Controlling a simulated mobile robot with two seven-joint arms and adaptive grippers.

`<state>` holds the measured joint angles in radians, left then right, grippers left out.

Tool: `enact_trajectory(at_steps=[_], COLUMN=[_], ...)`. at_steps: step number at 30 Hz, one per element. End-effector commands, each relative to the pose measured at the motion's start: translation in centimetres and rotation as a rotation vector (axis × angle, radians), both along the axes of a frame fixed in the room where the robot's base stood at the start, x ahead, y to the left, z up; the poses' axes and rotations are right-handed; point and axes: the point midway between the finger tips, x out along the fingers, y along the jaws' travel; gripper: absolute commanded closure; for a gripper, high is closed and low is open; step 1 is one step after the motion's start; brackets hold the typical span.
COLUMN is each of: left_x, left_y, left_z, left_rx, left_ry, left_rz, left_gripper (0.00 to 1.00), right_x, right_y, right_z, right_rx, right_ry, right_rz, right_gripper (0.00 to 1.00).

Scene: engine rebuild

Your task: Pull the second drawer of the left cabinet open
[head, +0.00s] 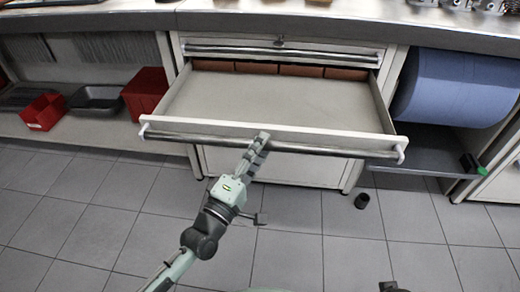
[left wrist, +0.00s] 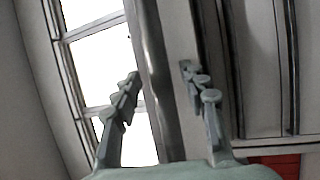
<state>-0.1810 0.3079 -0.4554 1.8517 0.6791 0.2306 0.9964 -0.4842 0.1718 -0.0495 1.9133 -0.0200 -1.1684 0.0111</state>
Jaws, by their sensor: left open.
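The cabinet's second drawer (head: 270,100) stands pulled well out, under a shut top drawer (head: 280,52). Its grey inside is mostly bare, with several reddish-brown pieces along the back. A long bar handle (head: 335,151) runs across its front between two white end mounts. My left gripper (head: 262,142) is at the handle, a little left of its middle. In the left wrist view the open fingers (left wrist: 163,85) stand on either side of the bar, with gaps; contact cannot be told. My right gripper is not in view.
A red bin (head: 43,111), a black tray (head: 96,98) and a red box (head: 146,92) sit on the left shelf. A blue roll (head: 455,88) hangs at right. A small dark cup (head: 362,201) stands on the tiled floor, which is otherwise mostly clear.

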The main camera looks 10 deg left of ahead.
Motion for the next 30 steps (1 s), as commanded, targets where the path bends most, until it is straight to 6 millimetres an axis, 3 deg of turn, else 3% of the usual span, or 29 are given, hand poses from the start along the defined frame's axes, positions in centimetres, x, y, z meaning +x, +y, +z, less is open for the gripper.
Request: enact_trajectory(at_steps=[8, 21, 30], left_x=[-0.4, -6.1, -6.8], left_y=[0.1, 2.6, 2.9], left_z=[-0.2, -1.3, -1.4], left_rx=[0.001, 0.001, 0.0], left_ry=[0.002, 0.002, 0.0], left_rz=[-0.001, -0.002, 0.0], left_gripper=[0.57, 0.57, 0.57], right_x=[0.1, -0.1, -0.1], right_y=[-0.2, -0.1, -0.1], right_z=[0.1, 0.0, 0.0], right_rx=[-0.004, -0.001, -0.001], right_ry=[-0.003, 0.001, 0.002], right_rz=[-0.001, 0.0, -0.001], right_gripper=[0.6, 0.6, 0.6])
